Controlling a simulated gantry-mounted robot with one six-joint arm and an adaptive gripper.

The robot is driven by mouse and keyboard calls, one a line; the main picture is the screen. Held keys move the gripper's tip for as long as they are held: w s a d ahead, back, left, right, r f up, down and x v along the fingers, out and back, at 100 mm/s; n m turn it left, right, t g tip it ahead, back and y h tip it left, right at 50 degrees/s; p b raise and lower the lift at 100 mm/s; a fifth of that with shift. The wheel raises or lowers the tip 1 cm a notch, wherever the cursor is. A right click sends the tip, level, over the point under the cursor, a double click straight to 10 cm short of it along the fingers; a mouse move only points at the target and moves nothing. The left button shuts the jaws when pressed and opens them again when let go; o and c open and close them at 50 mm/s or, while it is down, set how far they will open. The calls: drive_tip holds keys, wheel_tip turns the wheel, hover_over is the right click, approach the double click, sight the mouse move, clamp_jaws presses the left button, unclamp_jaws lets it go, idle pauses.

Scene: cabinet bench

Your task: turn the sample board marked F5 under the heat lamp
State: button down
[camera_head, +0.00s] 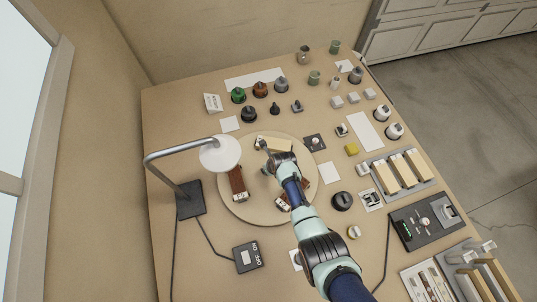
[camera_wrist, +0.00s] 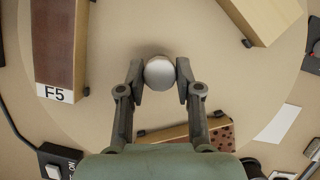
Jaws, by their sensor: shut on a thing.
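The round turntable (camera_head: 300,150) lies in the middle of the bench with boards on it. The F5 board (camera_wrist: 60,50), dark brown with a white F5 label, is at the left of the wrist view; in the head view it appears to be the brown board (camera_head: 238,180) beside the lamp head. The heat lamp (camera_head: 220,154) has a white shade on a bent arm. My gripper (camera_wrist: 160,75) is shut on a round grey knob (camera_wrist: 159,72) at the turntable's middle. The head view (camera_head: 272,166) mostly hides the knob behind my gripper.
A light wood board (camera_wrist: 260,18) and a pitted brown board (camera_wrist: 185,134) also lie on the turntable. The lamp's base (camera_head: 190,200) and an ON/OFF box (camera_head: 248,257) stand left and in front. Bottles, weights, blocks and instruments crowd the back and right.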

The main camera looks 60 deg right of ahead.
idle(0.5)
drive_tip(key=c, duration=0.8)
unclamp_jaws()
drive_tip(key=shift+r, duration=0.1)
drive_tip(key=v, duration=1.2)
